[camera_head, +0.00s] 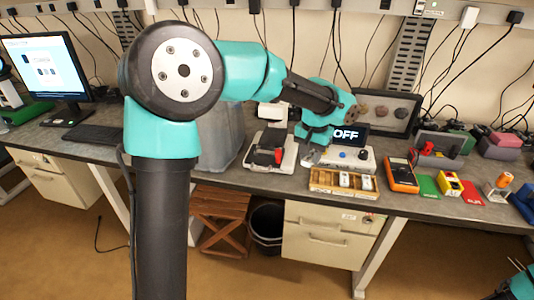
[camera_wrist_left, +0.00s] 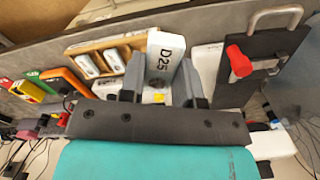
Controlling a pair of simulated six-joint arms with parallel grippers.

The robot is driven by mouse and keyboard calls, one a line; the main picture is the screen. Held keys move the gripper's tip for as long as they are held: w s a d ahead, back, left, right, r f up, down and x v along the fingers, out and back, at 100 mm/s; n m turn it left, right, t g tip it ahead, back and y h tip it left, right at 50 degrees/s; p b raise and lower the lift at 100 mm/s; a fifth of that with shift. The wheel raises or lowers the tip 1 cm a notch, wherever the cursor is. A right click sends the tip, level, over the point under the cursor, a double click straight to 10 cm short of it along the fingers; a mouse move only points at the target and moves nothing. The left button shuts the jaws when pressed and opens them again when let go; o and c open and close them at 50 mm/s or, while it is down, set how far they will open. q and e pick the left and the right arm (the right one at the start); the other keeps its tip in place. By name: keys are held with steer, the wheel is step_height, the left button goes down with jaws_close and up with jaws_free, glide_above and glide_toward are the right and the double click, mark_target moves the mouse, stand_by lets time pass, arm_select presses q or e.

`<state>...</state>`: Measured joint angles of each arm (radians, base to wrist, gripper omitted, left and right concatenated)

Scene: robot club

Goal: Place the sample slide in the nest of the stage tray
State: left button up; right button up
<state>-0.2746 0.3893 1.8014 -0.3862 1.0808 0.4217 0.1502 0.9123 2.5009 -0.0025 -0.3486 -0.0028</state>
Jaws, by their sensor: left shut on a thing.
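My left gripper (camera_head: 311,157) reaches over the bench in front of the OFF display. In the left wrist view, the left gripper (camera_wrist_left: 160,82) is shut on a white sample slide (camera_wrist_left: 163,56) marked D25, its far end pointing away from the wrist. In the left wrist view, a dark plate with a metal handle and a red knob (camera_wrist_left: 240,62) lies right of the slide. It seems to match the pale unit with a black and red top (camera_head: 268,156) in the head view. I cannot make out the nest. My right gripper (camera_head: 516,264) shows only partly at the lower right.
A wooden rack (camera_head: 322,180) with white slides stands at the bench's front edge. A white box with a blue button (camera_head: 342,157) and the OFF display (camera_head: 347,134) are behind it. An orange multimeter (camera_head: 401,174) stands to the right. A large grey container (camera_head: 222,135) is to the left.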

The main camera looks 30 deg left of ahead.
arm_select(q)
steer(key=w+a+r+m, duration=0.2)
steer(key=a+r+m, duration=0.1)
steer(key=a+m, duration=0.25)
steer(key=r+m, duration=0.2)
steer(key=m, duration=0.6)
glide_above(266, 152)
steer(key=shift+a+f, duration=0.1)
steer(key=shift+f, duration=0.05)
steer(key=shift+f, duration=0.1)
steer(key=shift+f, duration=3.05)
steer(key=shift+f, duration=0.15)
steer(key=shift+f, duration=1.7)
steer(key=shift+f, duration=0.2)
